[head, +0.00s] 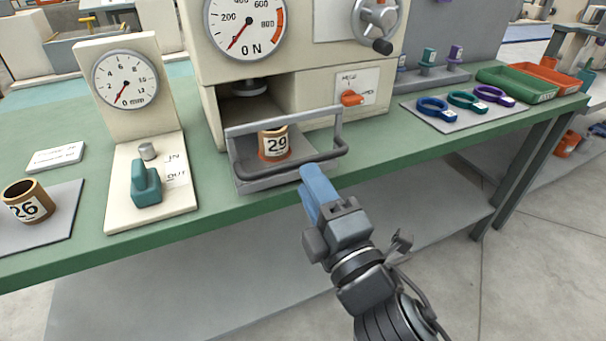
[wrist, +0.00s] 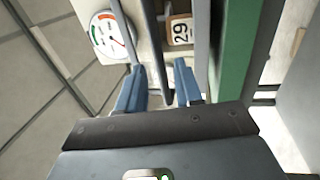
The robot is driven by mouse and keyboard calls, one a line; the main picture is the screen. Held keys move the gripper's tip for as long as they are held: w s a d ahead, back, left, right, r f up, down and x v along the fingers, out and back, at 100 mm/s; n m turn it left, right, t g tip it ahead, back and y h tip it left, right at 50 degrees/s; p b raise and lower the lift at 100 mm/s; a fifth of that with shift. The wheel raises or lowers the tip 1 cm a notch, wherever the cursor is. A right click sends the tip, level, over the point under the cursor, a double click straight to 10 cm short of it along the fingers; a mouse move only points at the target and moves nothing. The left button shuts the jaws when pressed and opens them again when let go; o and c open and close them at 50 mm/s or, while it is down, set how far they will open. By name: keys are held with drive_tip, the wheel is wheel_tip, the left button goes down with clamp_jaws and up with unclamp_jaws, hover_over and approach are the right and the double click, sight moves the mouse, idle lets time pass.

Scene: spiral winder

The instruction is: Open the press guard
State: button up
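The press guard (head: 234,150) is a grey frame across the front of the press opening, with a dark bar handle (head: 300,169) along its front. Behind it stands an orange-brown cup marked 29 (head: 273,144), which also shows in the wrist view (wrist: 180,30).
The press has a dial (head: 243,25) above and an orange knob (head: 352,98) to the right. At the left are a gauge stand (head: 125,80) with a teal lever (head: 146,184) and a cup marked 26 (head: 28,203). Coloured rings and trays (head: 515,85) lie at the right.

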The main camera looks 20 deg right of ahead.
drive_tip(key=shift+s+f, duration=0.25)
drive_tip(key=shift+s, duration=0.95)
drive_tip(key=s+d+f+m+g+p, duration=0.1)
drive_tip(key=s+d+m+g+p, duration=0.1)
drive_tip(key=s+m, duration=0.7)
drive_tip(key=s+d+f+m+g+p, duration=0.1)
drive_tip(key=s+m, duration=0.8)
drive_tip(key=s, duration=1.3)
drive_tip(key=shift+s+d+g+p, duration=0.15)
drive_tip(key=shift+d+g+p, duration=0.7)
drive_tip(key=shift+g+p, duration=0.4)
